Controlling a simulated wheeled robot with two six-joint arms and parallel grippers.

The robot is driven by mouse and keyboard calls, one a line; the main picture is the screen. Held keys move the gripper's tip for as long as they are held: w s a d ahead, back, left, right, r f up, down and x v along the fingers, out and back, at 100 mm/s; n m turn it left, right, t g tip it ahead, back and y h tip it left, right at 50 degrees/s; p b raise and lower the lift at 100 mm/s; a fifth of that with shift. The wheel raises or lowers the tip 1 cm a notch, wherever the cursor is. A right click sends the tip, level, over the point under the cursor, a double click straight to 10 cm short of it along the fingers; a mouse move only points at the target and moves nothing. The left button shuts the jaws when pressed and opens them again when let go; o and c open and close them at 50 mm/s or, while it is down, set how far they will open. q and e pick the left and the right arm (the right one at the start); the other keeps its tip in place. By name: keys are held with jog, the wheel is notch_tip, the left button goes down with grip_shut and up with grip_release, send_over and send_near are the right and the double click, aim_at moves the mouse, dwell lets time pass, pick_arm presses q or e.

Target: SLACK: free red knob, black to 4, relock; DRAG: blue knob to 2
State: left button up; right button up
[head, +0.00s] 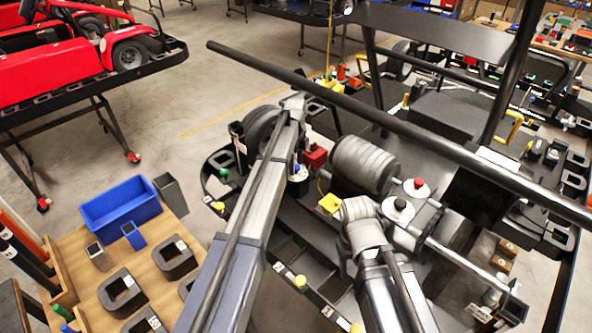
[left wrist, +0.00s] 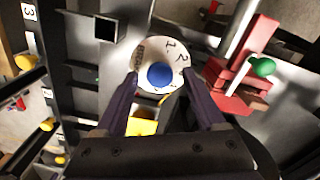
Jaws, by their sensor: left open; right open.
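In the left wrist view, a blue knob (left wrist: 160,77) sits at the centre of a white dial (left wrist: 148,50) with black markings, only partly legible. My left gripper (left wrist: 160,90) is open, a finger on either side of the blue knob; contact cannot be told. In the head view the left gripper (head: 298,150) is partly hidden by my arm near the white dial (head: 298,175). A red knob (head: 419,184) stands on a pale disc beside a black knob (head: 400,204) on a white dial (head: 392,213). My right gripper (head: 358,212) is left of these, open, its fingers mostly hidden.
A red block (head: 315,157) is right of the left gripper; a red part with a green knob (left wrist: 262,67) shows in the left wrist view. A yellow block (head: 330,203) lies between my arms. A black bar (head: 400,120) crosses above. A blue bin (head: 120,207) stands left.

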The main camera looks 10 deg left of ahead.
pick_arm(q)
jog(key=shift+f, duration=0.1)
jog(key=shift+c, duration=0.4)
grip_shut()
